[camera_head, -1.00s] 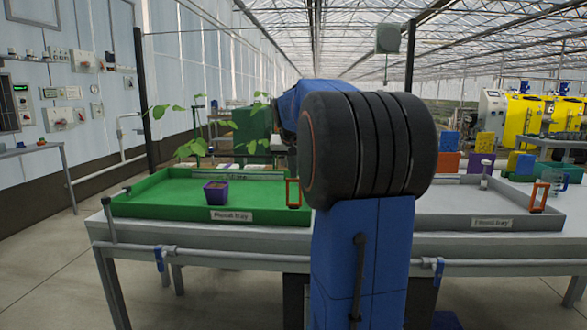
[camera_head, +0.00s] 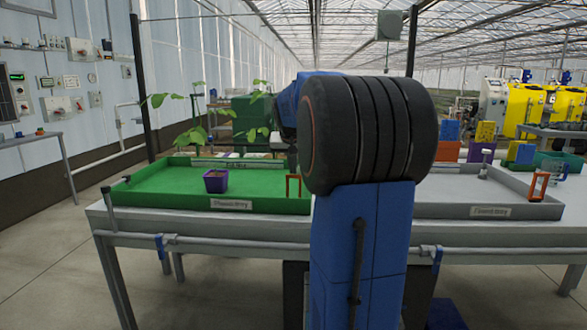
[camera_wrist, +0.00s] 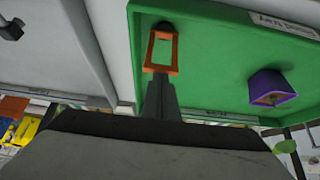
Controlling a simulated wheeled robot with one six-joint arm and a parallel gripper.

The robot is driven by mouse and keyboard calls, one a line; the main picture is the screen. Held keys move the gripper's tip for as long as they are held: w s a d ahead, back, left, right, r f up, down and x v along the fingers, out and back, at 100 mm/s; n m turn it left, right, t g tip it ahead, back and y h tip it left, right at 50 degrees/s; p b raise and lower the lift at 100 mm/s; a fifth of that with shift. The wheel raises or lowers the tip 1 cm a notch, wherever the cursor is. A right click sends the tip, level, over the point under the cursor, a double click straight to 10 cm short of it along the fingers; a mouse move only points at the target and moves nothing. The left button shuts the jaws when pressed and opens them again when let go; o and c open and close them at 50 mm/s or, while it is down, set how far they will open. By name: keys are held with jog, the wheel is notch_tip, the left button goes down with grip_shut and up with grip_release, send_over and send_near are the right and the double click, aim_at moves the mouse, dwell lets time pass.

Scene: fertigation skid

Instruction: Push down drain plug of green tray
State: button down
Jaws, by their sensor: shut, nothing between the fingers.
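The green tray (camera_head: 170,190) stands on the left of the bench; it also fills the right of the wrist view (camera_wrist: 215,40). An upright orange frame (camera_head: 293,188) stands at its right end. In the wrist view the orange frame (camera_wrist: 161,35) has a dark round piece (camera_wrist: 165,27) beside its upper end. A small dark fitting (camera_head: 127,178) shows at the tray's far left. I cannot tell which part is the drain plug. My gripper (camera_wrist: 161,80) is shut and empty, its tip close to the frame's lower end in the picture; contact is unclear. My arm hides it in the head view.
A purple pot (camera_head: 215,181) stands inside the green tray. A grey tray (camera_head: 455,212) on the right has its own orange frame (camera_head: 538,186) and a grey-capped post (camera_head: 486,163). Leafy plants (camera_head: 195,130) rise behind the green tray. A pipe runs along the bench front.

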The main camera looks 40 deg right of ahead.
jog(key=w+d+r+v, duration=0.1)
jog(key=v, duration=1.1)
jog(key=shift+r, duration=0.45)
jog(key=shift+d, duration=0.15)
jog(key=s+a+f+n+y, duration=0.1)
jog(key=s+a+f, duration=0.15)
jog(key=a, duration=0.35)
jog(key=s+a+f+n, duration=0.1)
jog(key=a+f, duration=0.2)
jog(key=a, duration=0.3)
jog(key=s+a+f+n+y, duration=0.4)
jog(key=s+a+f+n, duration=0.3)
jog(key=s+a+f, duration=1.5)
notch_tip(320, 180, down, 3)
jog(key=shift+a+r+n+t, duration=0.3)
jog(key=shift+a+n, duration=0.1)
jog(key=shift+a, duration=0.65)
